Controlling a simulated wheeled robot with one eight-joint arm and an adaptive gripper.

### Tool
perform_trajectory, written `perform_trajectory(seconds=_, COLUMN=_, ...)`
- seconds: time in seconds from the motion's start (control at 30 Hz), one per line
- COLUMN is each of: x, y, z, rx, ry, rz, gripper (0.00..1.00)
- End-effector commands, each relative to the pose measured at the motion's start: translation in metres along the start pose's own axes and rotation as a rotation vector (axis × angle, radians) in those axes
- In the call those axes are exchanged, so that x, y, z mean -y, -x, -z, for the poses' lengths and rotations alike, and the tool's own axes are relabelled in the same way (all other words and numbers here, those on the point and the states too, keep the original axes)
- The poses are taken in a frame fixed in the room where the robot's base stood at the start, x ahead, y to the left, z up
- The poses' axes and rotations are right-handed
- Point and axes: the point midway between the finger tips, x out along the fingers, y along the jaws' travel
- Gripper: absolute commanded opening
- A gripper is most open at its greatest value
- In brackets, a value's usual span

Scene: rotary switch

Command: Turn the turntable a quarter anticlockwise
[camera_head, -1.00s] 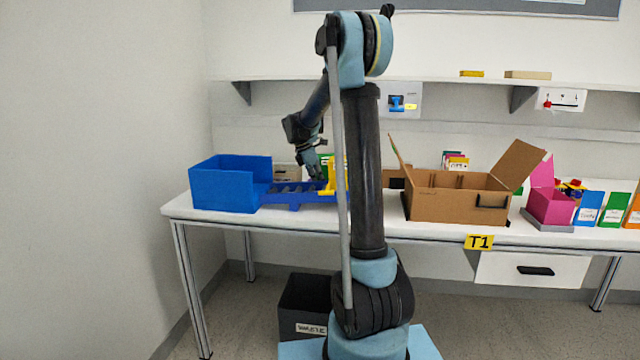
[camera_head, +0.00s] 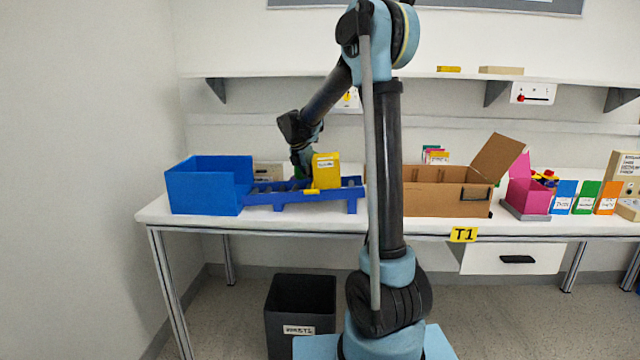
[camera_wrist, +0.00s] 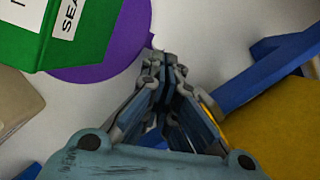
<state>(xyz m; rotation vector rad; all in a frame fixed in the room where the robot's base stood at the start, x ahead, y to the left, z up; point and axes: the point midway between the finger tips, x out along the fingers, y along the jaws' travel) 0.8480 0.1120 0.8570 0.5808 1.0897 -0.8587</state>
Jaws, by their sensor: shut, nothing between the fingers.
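The turntable (camera_wrist: 105,66) shows in the wrist view as part of a purple disc at the upper left. A green box (camera_wrist: 75,25) with a white label stands over it and hides much of it. My gripper (camera_wrist: 158,62) is shut and empty, its fingertips right beside the disc's right edge; I cannot tell whether they touch. In the head view my gripper (camera_head: 303,172) is low over the table's left part, behind the blue roller rack. The disc is hidden there, and only a sliver of green shows by the gripper.
A blue roller rack (camera_head: 290,202) with a yellow box (camera_head: 326,170) stands in front of my gripper. A blue bin (camera_head: 205,190) is to its left, an open cardboard box (camera_head: 430,200) to its right. The wrist view shows yellow (camera_wrist: 275,135) and blue parts close on the right.

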Motion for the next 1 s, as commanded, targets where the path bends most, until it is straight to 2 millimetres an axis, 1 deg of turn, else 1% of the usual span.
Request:
perform_trajectory(seconds=0.1, x=0.002, y=-0.001, z=-0.004, rx=0.0, ry=-0.002, rz=0.001, gripper=0.0)
perform_trajectory(seconds=0.43, x=0.002, y=-0.001, z=-0.003, rx=0.0, ry=-0.002, rz=0.001, gripper=0.0)
perform_trajectory(seconds=0.57, x=0.002, y=0.006, z=-0.004, rx=0.0, ry=-0.002, rz=0.001, gripper=0.0)
perform_trajectory(seconds=0.67, x=0.001, y=0.018, z=-0.004, rx=0.0, ry=-0.002, rz=0.001, gripper=0.0)
perform_trajectory(seconds=0.9, x=0.001, y=0.06, z=-0.005, rx=-0.001, ry=-0.001, rz=0.001, gripper=0.0)
perform_trajectory(seconds=1.0, x=0.001, y=0.074, z=-0.006, rx=-0.001, ry=-0.001, rz=0.002, gripper=0.0)
